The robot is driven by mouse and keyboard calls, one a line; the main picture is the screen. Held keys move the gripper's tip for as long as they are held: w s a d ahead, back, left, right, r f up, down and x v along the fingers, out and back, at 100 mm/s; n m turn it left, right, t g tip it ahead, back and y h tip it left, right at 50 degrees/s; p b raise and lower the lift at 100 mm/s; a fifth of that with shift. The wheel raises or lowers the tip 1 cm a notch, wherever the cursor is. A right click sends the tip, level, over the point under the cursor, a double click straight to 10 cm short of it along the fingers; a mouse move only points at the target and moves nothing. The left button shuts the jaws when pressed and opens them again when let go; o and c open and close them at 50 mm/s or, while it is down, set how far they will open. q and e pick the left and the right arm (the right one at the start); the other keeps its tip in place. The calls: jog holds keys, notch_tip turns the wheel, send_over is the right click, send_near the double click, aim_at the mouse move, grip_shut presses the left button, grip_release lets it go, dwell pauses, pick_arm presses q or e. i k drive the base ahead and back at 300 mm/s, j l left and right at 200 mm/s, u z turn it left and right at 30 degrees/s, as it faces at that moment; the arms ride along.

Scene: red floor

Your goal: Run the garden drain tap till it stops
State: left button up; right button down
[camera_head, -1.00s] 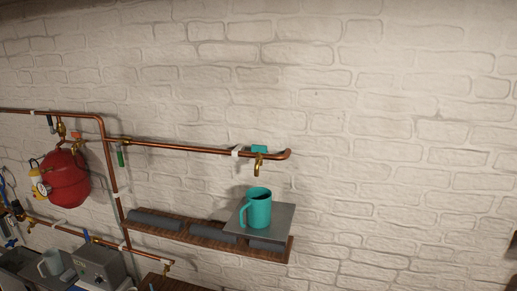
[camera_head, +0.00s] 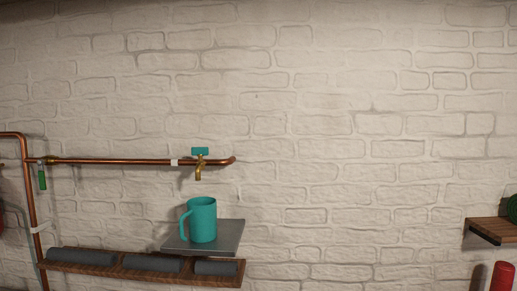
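A brass tap (camera_head: 199,171) with a teal handle (camera_head: 200,151) hangs from the right end of a copper pipe (camera_head: 120,161) on the white brick wall. A teal mug (camera_head: 202,220) stands upright below the spout, apart from it, on a grey plate (camera_head: 232,236). I cannot tell whether water runs from the tap. A second valve with a green lever (camera_head: 42,178) is on the pipe at the left. Neither of my grippers is in view.
The grey plate rests over a wooden shelf (camera_head: 190,277) with several dark grey pads. Another wooden shelf (camera_head: 486,230) juts in at the right edge, with a green round thing (camera_head: 511,208) on it and a red cylinder (camera_head: 502,276) below. The wall between is bare.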

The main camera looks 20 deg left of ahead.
aim_at(199, 151)
jog(key=j+z, duration=0.35)
jog(key=j, duration=0.2)
jog(key=k+j+z, duration=0.1)
jog(key=j+z, duration=0.2)
jog(key=j, duration=0.2)
jog(key=k+j+z, duration=0.15)
jog(key=j+z, duration=0.2)
jog(key=j, duration=0.2)
